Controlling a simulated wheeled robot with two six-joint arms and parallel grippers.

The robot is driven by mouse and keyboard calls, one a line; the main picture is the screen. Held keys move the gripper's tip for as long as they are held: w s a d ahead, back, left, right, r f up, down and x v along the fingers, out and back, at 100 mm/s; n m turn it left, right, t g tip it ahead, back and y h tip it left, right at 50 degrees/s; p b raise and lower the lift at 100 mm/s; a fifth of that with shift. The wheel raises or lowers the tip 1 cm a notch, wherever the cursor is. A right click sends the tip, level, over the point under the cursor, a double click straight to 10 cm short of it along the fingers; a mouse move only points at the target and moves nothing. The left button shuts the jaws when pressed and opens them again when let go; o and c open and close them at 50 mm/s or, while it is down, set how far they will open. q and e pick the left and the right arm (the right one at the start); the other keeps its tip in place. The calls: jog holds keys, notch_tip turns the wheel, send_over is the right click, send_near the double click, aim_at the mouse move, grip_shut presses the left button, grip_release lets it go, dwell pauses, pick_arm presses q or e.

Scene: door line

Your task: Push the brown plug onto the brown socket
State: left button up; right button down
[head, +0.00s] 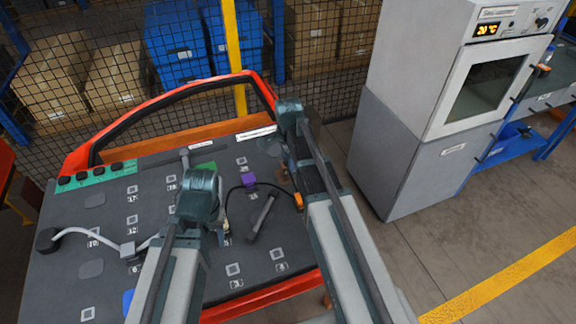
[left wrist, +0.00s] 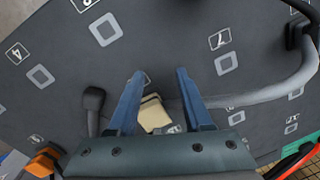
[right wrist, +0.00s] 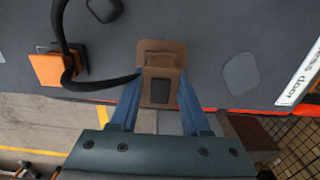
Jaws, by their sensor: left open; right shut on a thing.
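In the right wrist view, the brown plug (right wrist: 160,90) is between the fingers of my right gripper (right wrist: 158,103), which is shut on it. A black cable runs from its left side. A wider brown piece, which looks like the brown socket (right wrist: 160,46), shows just beyond the plug on the door panel. The two overlap in view; I cannot tell whether the plug is seated. In the head view, my right arm mostly hides this area. My left gripper (left wrist: 160,76) is open over the panel, with a beige block (left wrist: 153,113) showing between and below its fingers.
The grey door panel (head: 105,215) has several numbered square marks. An orange block (right wrist: 58,70) sits beside the cable. A purple block (head: 249,180) and a dark bar (head: 261,218) are between my arms. A grey oven cabinet (head: 420,120) stands to the right.

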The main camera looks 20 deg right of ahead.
pick_arm(q)
jog(key=shift+w+f, duration=0.1)
jog(key=shift+w, duration=0.05)
pick_arm(e)
jog(key=shift+w+f, duration=0.1)
jog(key=shift+f, duration=0.05)
jog(key=shift+c, duration=1.5)
grip_release()
pick_arm(q)
notch_tip(320, 180, up, 14)
jog(key=p, duration=1.3)
jog(key=shift+p, duration=0.4)
pick_arm(e)
notch_tip(320, 180, up, 14)
pick_arm(q)
jog(key=shift+f, duration=0.1)
